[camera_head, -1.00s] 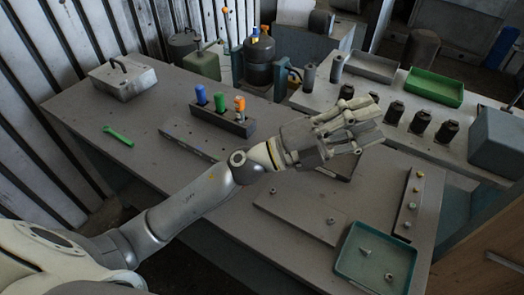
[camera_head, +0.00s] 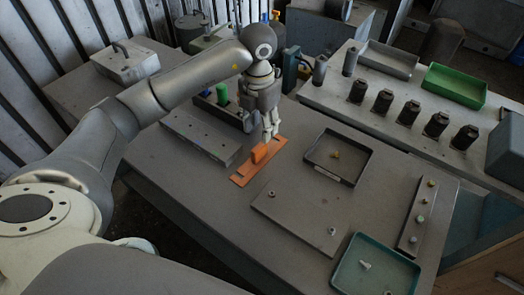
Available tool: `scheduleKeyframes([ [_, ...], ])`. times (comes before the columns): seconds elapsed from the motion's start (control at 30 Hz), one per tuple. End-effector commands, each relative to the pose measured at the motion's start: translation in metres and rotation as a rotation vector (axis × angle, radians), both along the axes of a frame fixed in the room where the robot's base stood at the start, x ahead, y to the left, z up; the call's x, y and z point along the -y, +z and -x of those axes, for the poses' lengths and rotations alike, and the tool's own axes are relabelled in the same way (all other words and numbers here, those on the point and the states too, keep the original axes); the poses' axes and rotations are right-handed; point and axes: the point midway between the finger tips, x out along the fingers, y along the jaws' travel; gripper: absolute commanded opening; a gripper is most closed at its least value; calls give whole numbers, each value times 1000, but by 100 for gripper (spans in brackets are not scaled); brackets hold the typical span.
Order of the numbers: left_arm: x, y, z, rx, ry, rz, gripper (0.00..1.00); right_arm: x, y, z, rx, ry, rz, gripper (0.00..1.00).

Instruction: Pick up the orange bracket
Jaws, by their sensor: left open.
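My left gripper (camera_head: 270,135) points down just above and behind the bracket's upper end. Its fingers are open, and I cannot tell whether they touch the bracket. My right gripper is not in view.
A long grey box (camera_head: 200,138) stands left of the bracket. A flat plate (camera_head: 295,220) lies below right, and a dark tray (camera_head: 340,180) with a small yellow part is to the right. A teal tray (camera_head: 350,280) is at the front. Several black cylinders stand on the rear bench (camera_head: 400,145).

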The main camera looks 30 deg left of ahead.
Motion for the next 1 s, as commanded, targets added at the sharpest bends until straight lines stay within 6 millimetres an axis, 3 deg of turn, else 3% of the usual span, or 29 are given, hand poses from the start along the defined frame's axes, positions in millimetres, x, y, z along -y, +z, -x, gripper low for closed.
scheduleKeyframes([
  [0.3, -6, -41, 0, -10, 9, -22, 43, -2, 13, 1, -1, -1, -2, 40],
  [1.0, -8, -106, -9, -5, 7, -20, 43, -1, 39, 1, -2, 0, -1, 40],
])
